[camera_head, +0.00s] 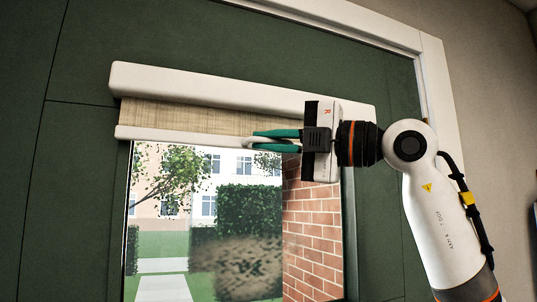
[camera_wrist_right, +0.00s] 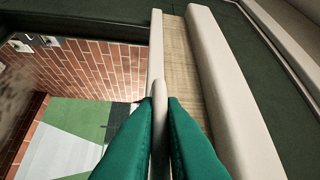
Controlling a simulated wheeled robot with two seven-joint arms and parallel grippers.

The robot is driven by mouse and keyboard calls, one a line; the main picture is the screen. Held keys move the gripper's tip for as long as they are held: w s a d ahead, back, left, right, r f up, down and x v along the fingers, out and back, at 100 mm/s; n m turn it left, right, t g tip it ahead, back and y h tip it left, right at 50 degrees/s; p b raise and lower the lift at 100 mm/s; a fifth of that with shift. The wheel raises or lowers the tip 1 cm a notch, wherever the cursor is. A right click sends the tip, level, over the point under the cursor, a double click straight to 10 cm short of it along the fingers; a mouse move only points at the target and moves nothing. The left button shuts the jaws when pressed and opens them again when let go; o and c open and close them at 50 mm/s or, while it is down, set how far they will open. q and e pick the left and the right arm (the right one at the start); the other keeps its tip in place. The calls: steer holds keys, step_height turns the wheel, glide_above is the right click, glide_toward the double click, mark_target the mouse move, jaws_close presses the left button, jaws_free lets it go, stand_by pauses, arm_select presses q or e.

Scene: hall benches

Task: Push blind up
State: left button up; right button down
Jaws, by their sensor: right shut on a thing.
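The blind is mostly rolled up at the top of the window. Its short strip of beige woven fabric (camera_head: 180,117) shows between the white top casing (camera_head: 230,91) and the white bottom bar (camera_head: 165,134). My right gripper (camera_head: 256,140) is at the bottom bar, right of its middle, with its green fingers shut on a pale tab or handle of the bar. In the right wrist view, the green fingers (camera_wrist_right: 160,120) close around this pale tab (camera_wrist_right: 159,95), and the fabric (camera_wrist_right: 178,60) lies beside the bar (camera_wrist_right: 155,45). My left gripper is not in view.
The window glass (camera_head: 165,230) below the blind shows a brick wall, hedges and a path outside. A dark green wall (camera_head: 70,190) surrounds the window. A white frame (camera_head: 437,85) runs along the top and right.

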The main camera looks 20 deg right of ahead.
steer(key=shift+r, duration=0.15)
steer(key=c, duration=1.6)
jaws_free()
steer(key=shift+o, duration=0.4)
steer(key=shift+a, duration=0.1)
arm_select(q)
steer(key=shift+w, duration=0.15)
